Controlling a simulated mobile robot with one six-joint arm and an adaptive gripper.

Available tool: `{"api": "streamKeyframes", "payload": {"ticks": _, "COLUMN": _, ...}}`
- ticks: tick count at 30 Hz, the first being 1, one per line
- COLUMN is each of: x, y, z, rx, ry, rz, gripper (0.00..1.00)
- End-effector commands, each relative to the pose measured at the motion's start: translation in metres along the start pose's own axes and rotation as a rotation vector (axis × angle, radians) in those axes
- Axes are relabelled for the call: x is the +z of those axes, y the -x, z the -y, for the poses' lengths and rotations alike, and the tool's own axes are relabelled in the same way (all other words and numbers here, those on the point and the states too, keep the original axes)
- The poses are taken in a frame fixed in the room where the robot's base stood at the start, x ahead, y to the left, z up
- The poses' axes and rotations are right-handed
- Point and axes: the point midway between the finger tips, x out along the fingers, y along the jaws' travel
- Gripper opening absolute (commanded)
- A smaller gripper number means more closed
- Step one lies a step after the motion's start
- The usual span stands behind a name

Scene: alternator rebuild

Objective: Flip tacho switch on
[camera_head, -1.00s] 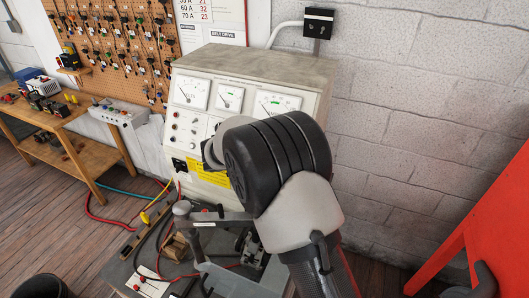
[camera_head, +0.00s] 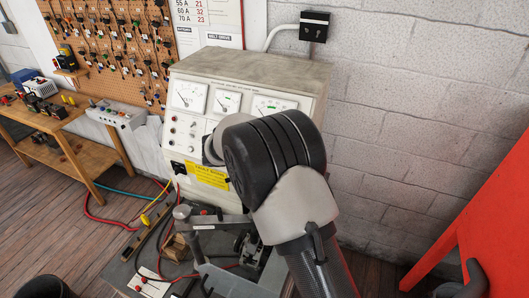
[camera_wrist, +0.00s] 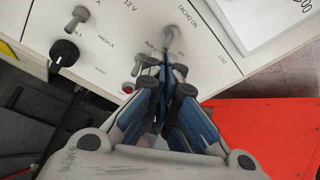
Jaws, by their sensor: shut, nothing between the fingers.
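The tacho switch (camera_wrist: 169,36) is a small metal toggle beside the "TACHO ON" lettering on the pale panel, at the top middle of the wrist view. My gripper (camera_wrist: 163,66) is shut and empty, its fingertips just below the toggle in the picture. I cannot tell whether they touch it. Another toggle (camera_wrist: 140,66) lies just left of the fingertips, partly hidden. In the head view the panel belongs to the test bench (camera_head: 250,68) by the wall. My arm hides its right part, the tacho switch and my gripper.
A black knob (camera_wrist: 64,52) and another toggle (camera_wrist: 78,17) are on the panel's left. Gauges (camera_head: 189,96) line the bench's upper face. A cluttered low surface stands in front. A red frame (camera_head: 475,215) stands at right. The wooden bench (camera_head: 85,140) is at left.

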Motion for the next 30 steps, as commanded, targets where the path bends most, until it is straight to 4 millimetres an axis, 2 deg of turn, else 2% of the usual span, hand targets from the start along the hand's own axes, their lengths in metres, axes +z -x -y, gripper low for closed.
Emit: {"api": "streamKeyframes", "payload": {"ticks": 30, "x": 0.0078, "y": 0.0072, "z": 0.0063, "rx": 0.021, "ry": 0.008, "rz": -0.034, "gripper": 0.00}}
